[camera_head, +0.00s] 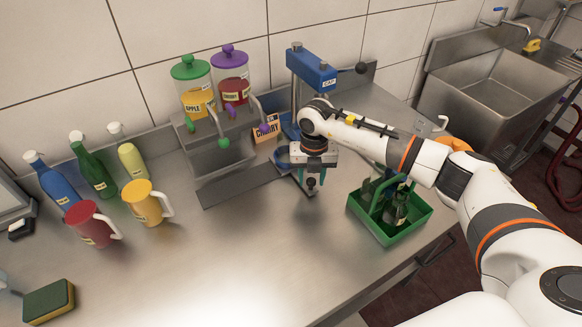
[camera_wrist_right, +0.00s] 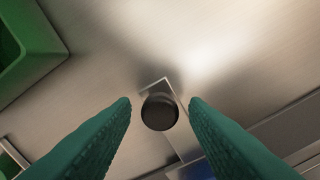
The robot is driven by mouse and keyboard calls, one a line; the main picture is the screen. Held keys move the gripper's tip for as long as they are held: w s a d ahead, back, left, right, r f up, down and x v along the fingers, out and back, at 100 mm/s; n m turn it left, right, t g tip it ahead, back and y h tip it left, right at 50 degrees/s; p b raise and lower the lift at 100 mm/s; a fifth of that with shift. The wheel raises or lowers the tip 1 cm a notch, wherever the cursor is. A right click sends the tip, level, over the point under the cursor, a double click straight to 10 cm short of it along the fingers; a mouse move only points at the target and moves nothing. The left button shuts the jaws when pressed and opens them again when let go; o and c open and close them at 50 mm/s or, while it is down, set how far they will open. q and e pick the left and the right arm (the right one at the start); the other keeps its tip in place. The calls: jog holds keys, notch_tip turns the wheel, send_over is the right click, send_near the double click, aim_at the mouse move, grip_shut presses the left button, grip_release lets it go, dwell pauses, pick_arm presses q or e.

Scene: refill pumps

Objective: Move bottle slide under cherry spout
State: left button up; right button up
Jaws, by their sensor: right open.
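The cherry dispenser (camera_head: 232,76) has a purple lid and red contents. A dark flat slide rail (camera_head: 240,186) runs along the counter below the spouts. My right gripper (camera_head: 313,181) points down at the rail's right end. A round black knob (camera_wrist_right: 160,111), seemingly the slide's handle, sits between its green fingers in the right wrist view, with a gap on both sides. My right gripper is open. My wrist hides much of the slide; I cannot tell whether a bottle stands there. My left gripper is not in view.
The apple dispenser (camera_head: 192,88) stands left of the cherry one. A blue CAP press (camera_head: 311,68) rises behind my wrist. A green crate (camera_head: 413,229) with dark bottles stands to the right. Two jugs and several bottles stand at left. The front counter is mostly clear.

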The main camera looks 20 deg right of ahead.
jog(key=shift+c, duration=0.2)
jog(key=c, duration=0.6)
jog(key=shift+s+a+p, duration=0.15)
jog(key=shift+s+a, duration=0.05)
jog(key=shift+a, duration=1.1)
jog(key=shift+s+a+p, duration=0.15)
jog(key=shift+s+a, duration=0.05)
jog(key=shift+a, duration=1.1)
jog(key=shift+c, duration=0.2)
jog(key=shift+s+a, duration=0.15)
jog(key=shift+a, duration=0.95)
jog(key=shift+s+a, duration=0.15)
jog(key=shift+a, duration=0.95)
jog(key=o, duration=0.9)
jog(key=shift+r, duration=0.1)
notch_tip(320, 180, up, 12)
jog(key=shift+f+b, duration=0.1)
jog(key=shift+b, duration=1.15)
